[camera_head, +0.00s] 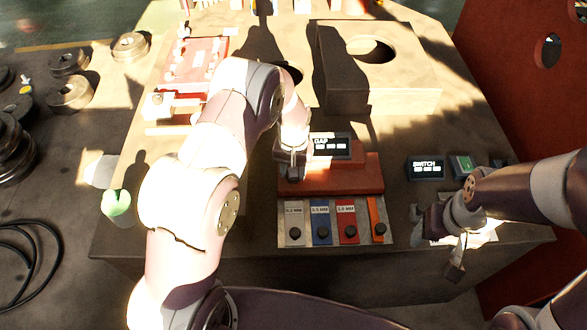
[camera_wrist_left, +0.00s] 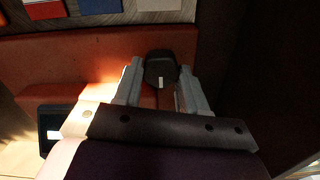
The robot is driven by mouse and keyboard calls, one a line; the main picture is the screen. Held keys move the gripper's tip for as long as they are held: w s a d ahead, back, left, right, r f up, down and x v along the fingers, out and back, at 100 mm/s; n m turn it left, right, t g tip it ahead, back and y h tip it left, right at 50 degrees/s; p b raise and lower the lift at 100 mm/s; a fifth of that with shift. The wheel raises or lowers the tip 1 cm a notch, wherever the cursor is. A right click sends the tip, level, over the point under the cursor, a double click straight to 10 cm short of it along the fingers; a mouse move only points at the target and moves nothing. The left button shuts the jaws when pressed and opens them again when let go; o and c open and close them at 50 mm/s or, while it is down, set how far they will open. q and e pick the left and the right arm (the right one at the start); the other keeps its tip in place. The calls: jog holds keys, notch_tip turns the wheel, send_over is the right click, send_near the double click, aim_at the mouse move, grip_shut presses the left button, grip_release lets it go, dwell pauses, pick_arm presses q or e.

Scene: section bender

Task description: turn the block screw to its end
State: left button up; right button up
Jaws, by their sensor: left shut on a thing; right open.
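The red-orange block (camera_head: 345,180) sits on the bench, with a small GAP display (camera_head: 332,147) behind it. In the left wrist view the block (camera_wrist_left: 95,50) lies under my left gripper. A dark screw knob with a small white mark (camera_wrist_left: 160,70) is between the left fingertips. My left gripper (camera_head: 291,172) is shut on this knob at the block's left end; in the head view the gripper hides the knob. My right gripper (camera_head: 455,262) is open and empty near the bench's front right, over a bright pale patch.
Labelled grey, blue (camera_head: 320,222) and red strips and an orange strip lie in front of the block. A SWITCH display (camera_head: 426,168) and green button (camera_head: 462,166) are at right. A pale block with a round hole (camera_head: 405,75) stands behind. A red clamp plate (camera_head: 195,65) is back left.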

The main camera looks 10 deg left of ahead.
pick_arm(q)
jog(key=shift+w, duration=0.1)
jog(key=o, duration=1.1)
jog(key=shift+c, duration=0.2)
notch_tip(320, 180, up, 13)
jog(key=shift+b, duration=0.35)
jog(key=shift+f, duration=0.1)
jog(key=s+a+r, duration=0.2)
jog(key=s, duration=0.8)
jog(key=s+a+r+m+t+p, duration=0.1)
jog(key=s+a+r, duration=0.1)
jog(key=s, duration=0.8)
